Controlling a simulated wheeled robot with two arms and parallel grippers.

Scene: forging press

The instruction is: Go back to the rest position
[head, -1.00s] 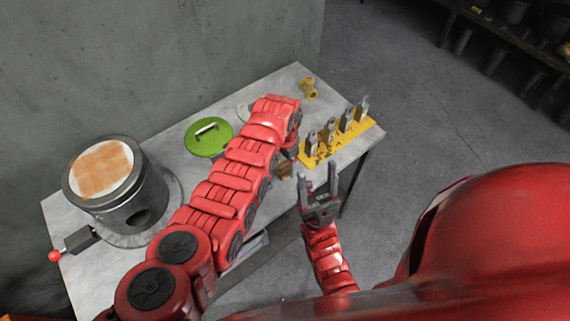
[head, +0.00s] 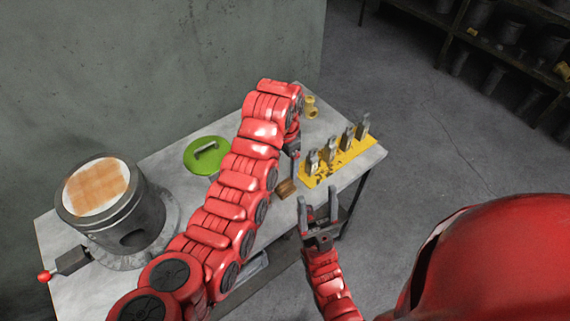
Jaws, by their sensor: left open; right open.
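My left arm reaches in from the left over the grey table (head: 355,165). Its gripper (head: 294,158) points down near the table's front edge, mostly hidden behind its own wrist, and looks empty. My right gripper (head: 318,203) is lower in the picture, in front of the table edge. Its two fingers are apart and point up, with nothing between them.
A yellow rack (head: 322,177) with several upright grey tools is on the table's right. A small brown block (head: 286,189) lies beside it, a brass fitting (head: 311,107) behind. Floor at right is clear.

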